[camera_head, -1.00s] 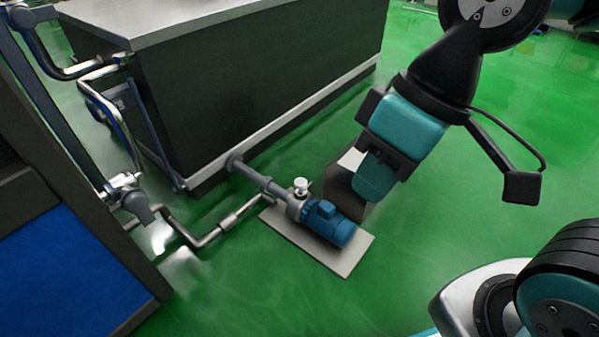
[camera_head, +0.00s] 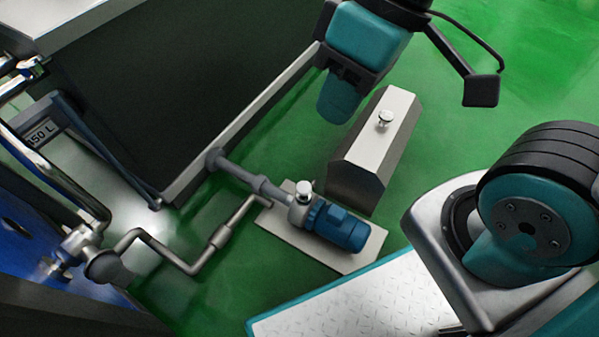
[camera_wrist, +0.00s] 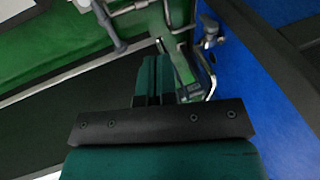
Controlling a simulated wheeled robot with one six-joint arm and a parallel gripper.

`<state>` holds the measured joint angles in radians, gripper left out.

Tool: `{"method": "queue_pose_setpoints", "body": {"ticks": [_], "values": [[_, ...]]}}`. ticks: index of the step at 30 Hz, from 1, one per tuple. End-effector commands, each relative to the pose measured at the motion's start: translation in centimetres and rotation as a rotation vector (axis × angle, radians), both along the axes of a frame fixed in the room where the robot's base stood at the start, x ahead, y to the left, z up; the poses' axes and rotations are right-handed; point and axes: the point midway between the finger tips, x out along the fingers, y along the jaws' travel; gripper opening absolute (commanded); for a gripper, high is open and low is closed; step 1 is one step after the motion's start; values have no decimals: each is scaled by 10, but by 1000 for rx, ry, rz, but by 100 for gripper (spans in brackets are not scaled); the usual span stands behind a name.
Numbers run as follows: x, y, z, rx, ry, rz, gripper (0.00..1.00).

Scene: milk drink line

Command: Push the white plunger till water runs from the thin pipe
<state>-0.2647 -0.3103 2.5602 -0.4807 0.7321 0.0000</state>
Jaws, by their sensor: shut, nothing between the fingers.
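A white round knob, which looks like the plunger (camera_head: 304,187), stands upright on top of the small pump beside its blue motor (camera_head: 338,226). My gripper (camera_head: 332,115) is shut and empty, pointing down. In the head view it appears above the pump and to the right, apart from the plunger. The wrist view shows the gripper's fingers (camera_wrist: 155,70) together, with pipes beyond them; the plunger is not clear there.
A grey box with a metal knob (camera_head: 385,118) stands right of the pump. The pump sits on a pale baseplate (camera_head: 360,258). A large dark tank (camera_head: 180,100) is behind, bent steel pipes (camera_head: 185,265) at left. Green floor (camera_head: 225,295) lies between.

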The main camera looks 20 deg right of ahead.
Motion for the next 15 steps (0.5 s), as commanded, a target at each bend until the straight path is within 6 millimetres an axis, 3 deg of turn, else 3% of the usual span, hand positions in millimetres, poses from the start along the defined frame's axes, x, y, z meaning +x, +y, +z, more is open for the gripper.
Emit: {"method": "queue_pose_setpoints", "body": {"ticks": [8,11,15], "values": [[11,1,-8,-7,-14,43,0],[35,1,-29,-26,-48,153,0],[88,0,-85,-82,-129,428,0]]}}
